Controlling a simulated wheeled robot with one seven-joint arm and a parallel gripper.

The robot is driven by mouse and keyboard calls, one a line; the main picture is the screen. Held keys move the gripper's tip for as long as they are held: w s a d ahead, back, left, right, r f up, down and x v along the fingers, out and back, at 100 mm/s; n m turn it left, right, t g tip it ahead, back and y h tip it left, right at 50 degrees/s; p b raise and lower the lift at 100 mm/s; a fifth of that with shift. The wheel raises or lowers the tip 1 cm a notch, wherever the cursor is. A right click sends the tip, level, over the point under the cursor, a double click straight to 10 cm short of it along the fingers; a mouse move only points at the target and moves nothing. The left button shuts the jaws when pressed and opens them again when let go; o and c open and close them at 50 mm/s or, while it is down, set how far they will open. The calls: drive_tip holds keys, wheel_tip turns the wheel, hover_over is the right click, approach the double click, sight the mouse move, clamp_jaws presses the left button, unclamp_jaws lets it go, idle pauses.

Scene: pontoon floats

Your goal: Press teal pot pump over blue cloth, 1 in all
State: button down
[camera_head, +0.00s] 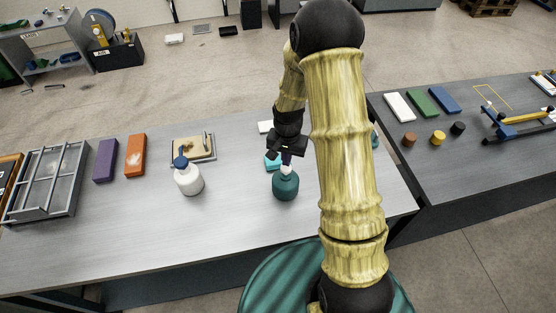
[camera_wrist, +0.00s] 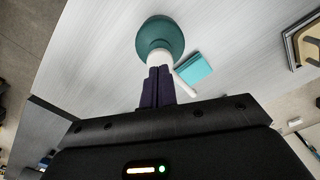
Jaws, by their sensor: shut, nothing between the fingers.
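The teal pot (camera_head: 285,186) stands upright on the grey table, with a white pump top (camera_head: 286,170). It also shows in the wrist view as a round teal body (camera_wrist: 160,36) with the white pump top (camera_wrist: 159,59) at the fingertips. My gripper (camera_head: 287,160) is shut and empty, its dark purple fingers (camera_wrist: 158,72) right at the pump top; I cannot tell whether they touch it. A flat turquoise piece (camera_head: 272,161), possibly the cloth, lies beside the pot, also in the wrist view (camera_wrist: 193,67).
The table's front is clear.

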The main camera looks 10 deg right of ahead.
wheel_tip(320, 180, up, 6)
drive_tip(key=p, duration=0.4)
idle(0.5)
idle(0.4)
drive_tip(key=s+r+n+t+b, duration=0.1)
drive_tip(key=s+r+n+b, duration=0.2)
drive_tip(key=s, duration=0.4)
drive_tip(key=s+r+n+t+b, duration=0.1)
drive_tip(key=s+r+n+b, duration=0.2)
drive_tip(key=s, duration=0.4)
drive_tip(key=shift+s+r+t+b, duration=0.2)
drive_tip(key=shift+r+t+b, duration=0.1)
drive_tip(key=shift+r+b, duration=0.3)
